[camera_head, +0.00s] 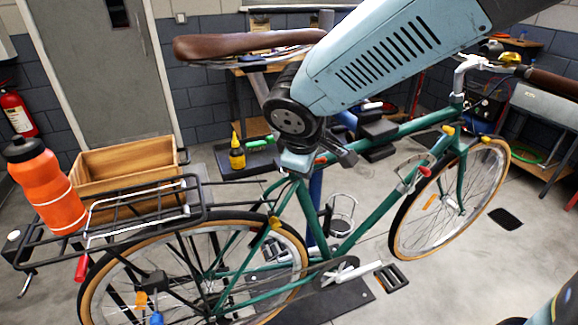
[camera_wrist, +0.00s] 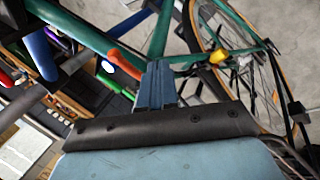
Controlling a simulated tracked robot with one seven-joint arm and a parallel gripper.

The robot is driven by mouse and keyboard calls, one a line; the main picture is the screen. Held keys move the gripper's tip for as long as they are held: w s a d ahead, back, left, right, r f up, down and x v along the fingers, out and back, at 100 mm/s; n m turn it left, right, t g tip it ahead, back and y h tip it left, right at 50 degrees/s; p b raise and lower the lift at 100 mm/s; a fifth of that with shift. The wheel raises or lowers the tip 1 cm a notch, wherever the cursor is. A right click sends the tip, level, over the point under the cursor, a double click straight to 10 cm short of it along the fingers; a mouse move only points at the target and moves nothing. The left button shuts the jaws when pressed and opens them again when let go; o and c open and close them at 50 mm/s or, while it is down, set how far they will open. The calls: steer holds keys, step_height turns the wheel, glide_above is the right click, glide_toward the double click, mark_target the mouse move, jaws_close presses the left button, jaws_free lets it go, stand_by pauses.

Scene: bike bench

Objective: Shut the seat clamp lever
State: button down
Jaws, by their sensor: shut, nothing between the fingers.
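The seat clamp lever (camera_wrist: 124,62) shows as an orange-red handle in the wrist view, sticking out beside the green frame tubes (camera_wrist: 160,35). Its tip also shows in the head view (camera_head: 321,158), just right of my gripper. My gripper (camera_wrist: 158,68) is shut and empty, with its fingers close to the right side of the lever. I cannot tell whether they touch. In the head view my gripper (camera_head: 296,162) is at the top of the seat tube, below the brown saddle (camera_head: 250,43). My arm and fingers hide the clamp itself, and the lever's exact angle is unclear.
The green bicycle's rear rack (camera_head: 110,238) carries an orange bottle (camera_head: 45,184) and a wooden crate (camera_head: 125,168). The seat post (camera_head: 257,88) rises close beside my wrist. A yellow bottle (camera_head: 237,152) stands on a tray behind. Open floor lies at the right.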

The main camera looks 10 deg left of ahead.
steer(key=s+d+f+v, duration=0.1)
steer(key=s+v, duration=0.1)
steer(key=v, duration=1)
steer(key=shift+s, duration=0.1)
steer(key=s+d+r+m, duration=0.1)
steer(key=d+m, duration=1.5)
steer(key=d, duration=1.5)
steer(key=shift+d, duration=0.2)
